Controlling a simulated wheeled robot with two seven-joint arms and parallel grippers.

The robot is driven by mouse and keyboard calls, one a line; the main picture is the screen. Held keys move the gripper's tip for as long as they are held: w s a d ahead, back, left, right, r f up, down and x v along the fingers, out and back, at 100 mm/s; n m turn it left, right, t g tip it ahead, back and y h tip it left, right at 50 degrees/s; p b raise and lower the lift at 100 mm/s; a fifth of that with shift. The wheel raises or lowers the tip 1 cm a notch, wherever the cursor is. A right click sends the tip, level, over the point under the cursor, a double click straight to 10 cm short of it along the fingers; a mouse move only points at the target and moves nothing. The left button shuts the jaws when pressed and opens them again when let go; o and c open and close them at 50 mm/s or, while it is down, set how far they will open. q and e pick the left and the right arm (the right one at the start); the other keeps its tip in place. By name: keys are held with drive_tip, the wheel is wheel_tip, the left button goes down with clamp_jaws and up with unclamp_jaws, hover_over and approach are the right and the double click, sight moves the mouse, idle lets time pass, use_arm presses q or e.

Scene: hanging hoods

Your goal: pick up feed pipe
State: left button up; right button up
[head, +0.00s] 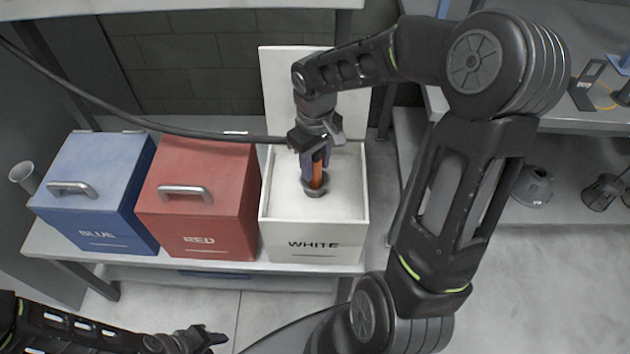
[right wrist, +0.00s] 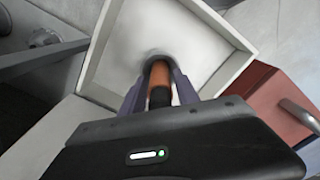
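An orange pipe-like piece with a dark round end (head: 317,178) is in the open white box, upright or nearly so; I take it to be the feed pipe. My right gripper (head: 316,166) points down into the box with its fingers on both sides of it. In the right wrist view the orange piece (right wrist: 159,76) lies between the two fingers, which appear to touch it near their tips. Whether its dark end rests on the box floor is hard to tell. My left gripper (head: 205,338) is low at the left, away from the boxes; its opening is unclear.
The white box (head: 314,246) has its lid raised behind. Closed red (head: 228,220) and blue (head: 95,200) boxes stand left of it on a bench. A black hose (head: 150,125) runs from upper left to near my right gripper. Shelves (head: 560,125) with parts stand right.

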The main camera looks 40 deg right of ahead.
clamp_jaws()
idle(1.0)
